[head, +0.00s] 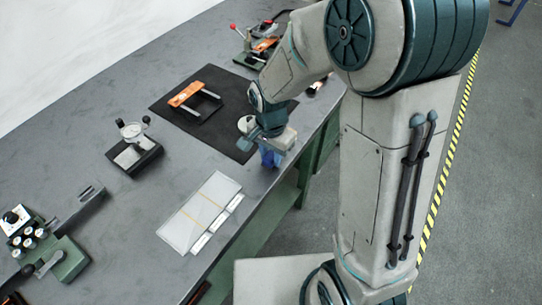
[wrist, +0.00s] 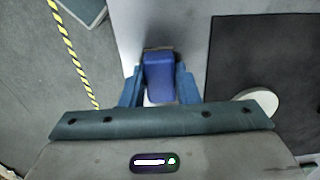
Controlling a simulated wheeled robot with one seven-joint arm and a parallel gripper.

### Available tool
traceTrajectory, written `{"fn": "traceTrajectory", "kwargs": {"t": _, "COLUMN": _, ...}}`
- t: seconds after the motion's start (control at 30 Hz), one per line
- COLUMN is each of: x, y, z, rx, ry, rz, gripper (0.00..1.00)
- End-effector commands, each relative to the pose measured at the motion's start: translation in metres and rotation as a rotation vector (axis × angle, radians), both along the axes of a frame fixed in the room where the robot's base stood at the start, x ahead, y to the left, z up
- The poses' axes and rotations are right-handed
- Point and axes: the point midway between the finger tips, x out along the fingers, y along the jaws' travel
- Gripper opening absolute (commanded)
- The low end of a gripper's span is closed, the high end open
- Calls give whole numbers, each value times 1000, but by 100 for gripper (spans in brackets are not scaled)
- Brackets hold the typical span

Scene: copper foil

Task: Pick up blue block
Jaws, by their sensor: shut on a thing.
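The blue block (wrist: 158,80) sits between the two fingers of my gripper (wrist: 159,88) in the wrist view. The fingers are shut on its left and right sides. In the head view the block (head: 268,158) shows below my gripper (head: 268,146), near the front edge of the grey table (head: 70,150). The gripper and arm hide part of the block there. I cannot tell whether the block touches the table.
A black mat (head: 165,108) with an orange-topped bracket (head: 187,93) lies behind my gripper. A white round object (wrist: 257,106) is on the mat. A pale tray (head: 184,232) lies front left, and a dial gauge stand (head: 134,150) stands left. Open floor lies beyond the table edge.

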Motion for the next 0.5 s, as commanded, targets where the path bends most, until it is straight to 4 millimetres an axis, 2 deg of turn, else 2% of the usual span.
{"fn": "traceTrajectory", "kwargs": {"t": 0.27, "x": 1, "y": 0, "z": 10, "rx": 1, "ry": -3, "rz": 0, "gripper": 6}}
{"fn": "traceTrajectory", "kwargs": {"t": 0.5, "x": 6, "y": -4, "z": 46, "rx": 2, "ry": -5, "rz": -5, "gripper": 6}}
